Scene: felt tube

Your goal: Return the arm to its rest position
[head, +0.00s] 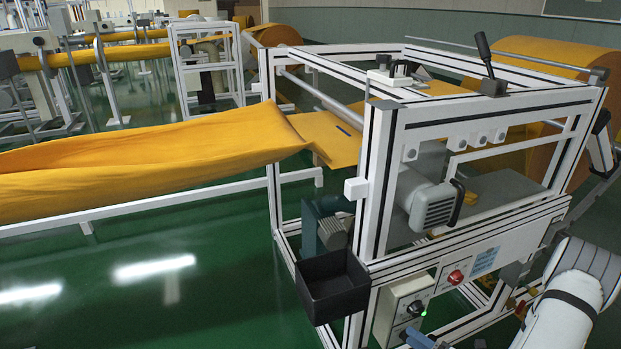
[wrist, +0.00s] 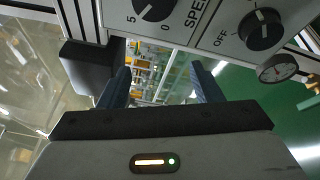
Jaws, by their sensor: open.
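My gripper (wrist: 163,80) is open and empty in the wrist view, its two dark blue fingers spread apart with the floor and distant equipment showing between them. In the head view only a bluish part of it (head: 420,341) shows at the bottom edge, in front of the control box (head: 401,305). In the wrist view the box's panel (wrist: 205,30) lies just beyond the fingertips, with a speed knob (wrist: 152,8) and an OFF-marked knob (wrist: 260,29). I cannot tell whether the fingers touch anything. My white arm (head: 562,310) reaches in from the lower right of the head view.
A white-framed machine (head: 385,180) stands close to my arm, with a black bin (head: 333,290) at its near corner and a red knob (head: 456,277) on its panel. Yellow felt (head: 150,160) runs left from it. Green floor (head: 200,300) is clear at lower left.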

